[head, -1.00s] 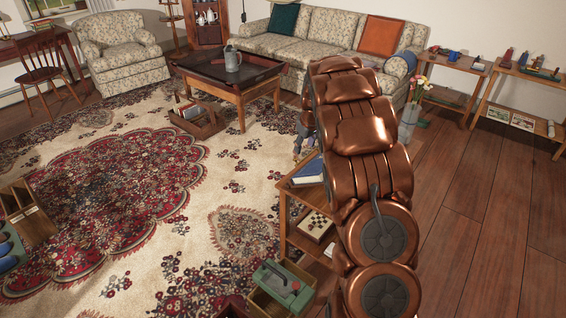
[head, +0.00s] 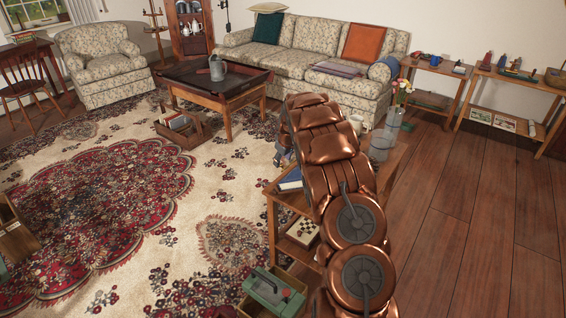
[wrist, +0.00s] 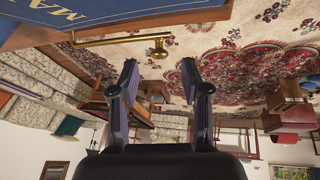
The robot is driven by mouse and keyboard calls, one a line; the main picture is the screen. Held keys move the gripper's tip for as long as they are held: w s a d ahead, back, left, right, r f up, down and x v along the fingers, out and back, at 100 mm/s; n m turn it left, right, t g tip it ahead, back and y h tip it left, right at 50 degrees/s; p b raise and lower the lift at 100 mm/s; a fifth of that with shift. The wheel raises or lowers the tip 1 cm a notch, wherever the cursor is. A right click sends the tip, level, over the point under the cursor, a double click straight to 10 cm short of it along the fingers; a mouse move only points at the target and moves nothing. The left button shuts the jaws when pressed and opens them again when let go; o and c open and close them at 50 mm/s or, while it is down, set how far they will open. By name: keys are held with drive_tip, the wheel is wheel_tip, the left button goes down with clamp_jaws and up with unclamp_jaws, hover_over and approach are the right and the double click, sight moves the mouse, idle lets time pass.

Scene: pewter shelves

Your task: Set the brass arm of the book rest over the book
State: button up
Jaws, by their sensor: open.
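The blue book (wrist: 75,18) with gold lettering is at the top left of the wrist view, lying on the wooden book rest (wrist: 190,18). The book also shows as a blue patch on the side table in the head view (head: 291,180). The brass arm (wrist: 110,39) is a thin rod ending in a round knob (wrist: 157,48). It shows beside the book's edge, not across the cover. My gripper (wrist: 160,72) is open and empty, its fingers spread below the knob in the picture, apart from it. In the head view my arm hides most of the gripper and the rest.
The side table (head: 275,215) has a chessboard (head: 303,231) on its lower shelf. A green toolbox (head: 272,290) is on the floor in front. Open wood floor lies to the right.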

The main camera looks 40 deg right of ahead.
sight(282, 164)
drive_tip(key=shift+x, duration=1.85)
drive_tip(key=shift+d, duration=0.1)
clamp_jaws()
drive_tip(key=shift+d+r, duration=0.1)
drive_tip(key=shift+d, duration=0.05)
